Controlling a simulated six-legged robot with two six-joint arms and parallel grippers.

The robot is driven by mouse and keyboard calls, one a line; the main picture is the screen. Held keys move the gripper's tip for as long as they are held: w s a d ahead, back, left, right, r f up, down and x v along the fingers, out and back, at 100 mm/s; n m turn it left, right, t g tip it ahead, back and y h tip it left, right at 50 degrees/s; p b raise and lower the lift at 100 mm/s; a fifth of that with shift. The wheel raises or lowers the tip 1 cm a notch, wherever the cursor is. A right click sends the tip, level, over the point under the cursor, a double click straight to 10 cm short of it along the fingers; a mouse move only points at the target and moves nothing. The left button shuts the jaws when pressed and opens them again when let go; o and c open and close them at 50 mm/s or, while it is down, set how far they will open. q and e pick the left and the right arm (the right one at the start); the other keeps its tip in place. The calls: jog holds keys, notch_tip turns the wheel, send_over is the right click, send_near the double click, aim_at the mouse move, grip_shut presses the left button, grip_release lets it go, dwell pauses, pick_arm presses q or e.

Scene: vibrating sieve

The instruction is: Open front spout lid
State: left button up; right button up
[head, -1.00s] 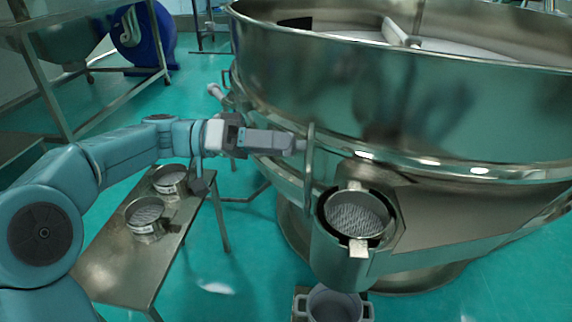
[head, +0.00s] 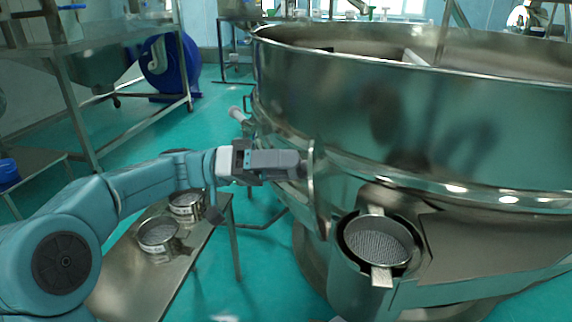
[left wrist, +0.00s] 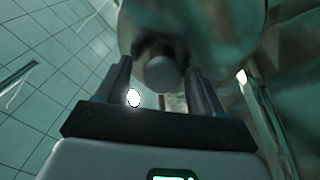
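The front spout (head: 378,270) is a round metal opening low on the sieve's side, with a wire mesh sieve (head: 378,243) showing inside it. A thin metal plate, which looks like the spout lid (head: 318,190), stands upright and edge-on at the left of the uncovered opening. My left gripper (head: 303,168) is at the left face of this lid. In the left wrist view the fingers of my left gripper (left wrist: 162,88) are apart, with a round dark knob (left wrist: 160,73) between them and gaps showing on both sides. My right gripper is out of view.
The large steel sieve drum (head: 430,120) fills the right side. A low metal table (head: 150,280) with two small round sieves (head: 158,234) stands below my left arm. A steel frame and a blue drum (head: 172,65) stand at the back left. Green floor lies between.

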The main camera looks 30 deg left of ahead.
pick_arm(q)
jog(key=shift+a, duration=0.1)
jog(key=p+v, duration=0.3)
jog(key=v, duration=1.3)
jog(key=shift+p, duration=0.3)
jog(key=shift+s+a+f, duration=0.1)
jog(key=shift+a, duration=0.05)
